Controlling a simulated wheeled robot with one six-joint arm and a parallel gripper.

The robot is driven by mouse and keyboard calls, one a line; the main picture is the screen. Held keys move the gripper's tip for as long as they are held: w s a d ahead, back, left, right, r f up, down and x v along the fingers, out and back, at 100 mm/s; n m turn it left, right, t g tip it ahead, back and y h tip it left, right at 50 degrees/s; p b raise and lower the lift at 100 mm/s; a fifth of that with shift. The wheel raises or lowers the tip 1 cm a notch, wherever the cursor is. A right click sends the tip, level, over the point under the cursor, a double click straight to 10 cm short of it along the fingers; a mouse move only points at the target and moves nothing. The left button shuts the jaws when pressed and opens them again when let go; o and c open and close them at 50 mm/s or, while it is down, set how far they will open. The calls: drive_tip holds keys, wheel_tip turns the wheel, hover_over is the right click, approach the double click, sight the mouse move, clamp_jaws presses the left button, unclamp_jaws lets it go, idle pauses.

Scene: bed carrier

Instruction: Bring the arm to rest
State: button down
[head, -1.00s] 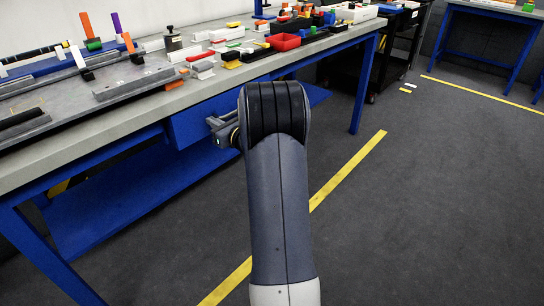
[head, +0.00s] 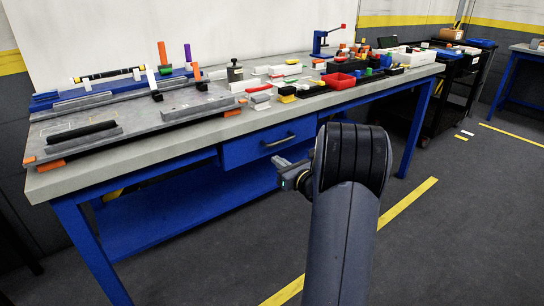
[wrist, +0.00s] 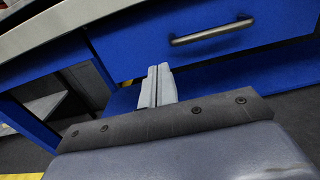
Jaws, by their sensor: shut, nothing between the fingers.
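My gripper (wrist: 157,86) shows in the wrist view with its two pale fingers pressed together and nothing between them. It faces the blue front of the workbench below the drawer handle (wrist: 212,31). In the head view my arm rises from the bottom edge right of centre, in front of the workbench (head: 180,140). Part of the wrist shows left of the arm, just below the drawer (head: 268,143); the fingertips are hard to make out there.
The benchtop holds a grey fixture plate (head: 130,118), a red bin (head: 338,81) and many small coloured parts. A black cart (head: 450,85) stands at the right. Open dark floor (head: 460,220) with yellow lines lies to the right of my arm.

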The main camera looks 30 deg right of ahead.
drive_tip(key=shift+s+d, duration=0.15)
drive_tip(key=shift+s, duration=2)
